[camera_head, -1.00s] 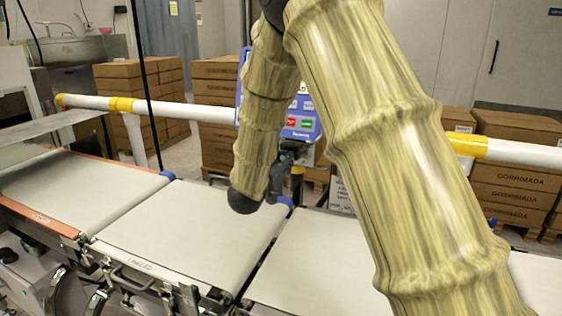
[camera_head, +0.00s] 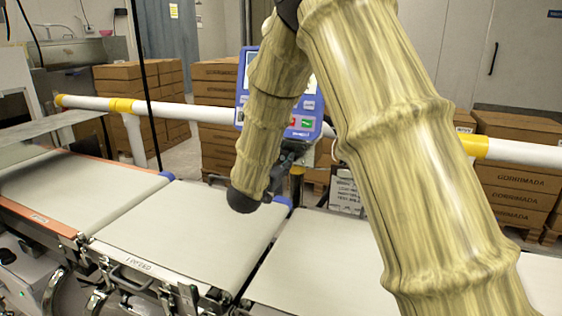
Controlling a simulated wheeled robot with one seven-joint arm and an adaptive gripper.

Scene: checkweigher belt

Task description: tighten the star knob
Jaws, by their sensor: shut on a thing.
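My arm's dark gripper (camera_head: 289,154) is at the post below the blue control panel (camera_head: 308,123), partly behind my own forearm. It looks shut, at the height of the panel's lower edge. The star knob cannot be made out; the jaws and arm cover the place where they grip. The panel stands upright behind the belts, with a red and a green button showing, and much of its face is behind my arm.
Pale conveyor belts (camera_head: 185,232) run across the front, with gaps between them. A white rail with yellow joints (camera_head: 122,104) crosses behind. Stacked brown cartons (camera_head: 513,185) stand beyond it. A thin black cable (camera_head: 146,90) hangs at left.

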